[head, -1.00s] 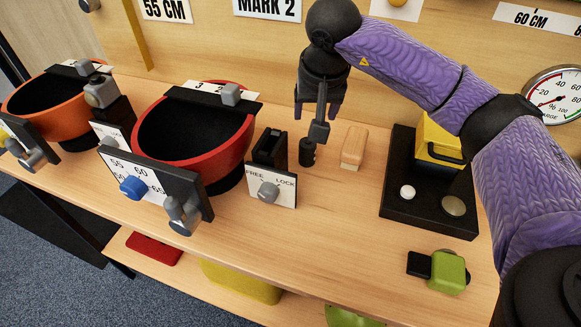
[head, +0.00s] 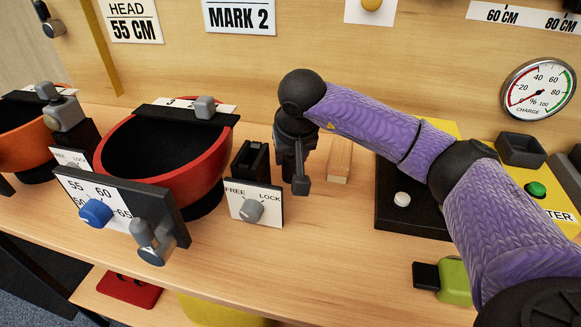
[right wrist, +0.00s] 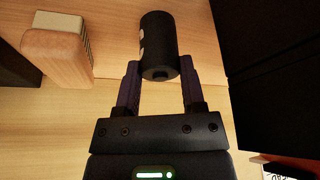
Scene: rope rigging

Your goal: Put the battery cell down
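In the right wrist view, the black battery cell (right wrist: 159,42) sits between the fingertips of my right gripper (right wrist: 160,75), with a finger against each side and its end cap facing the camera. In the head view, my right gripper (head: 297,172) points down, low over the bench, between the FREE/LOCK holder and a wooden block. It hides the cell there. I cannot tell whether the cell's far end touches the bench. My left gripper is out of view.
The black FREE/LOCK holder (head: 250,165) and red bowl (head: 200,160) stand left. A black base (head: 390,218) stands right.

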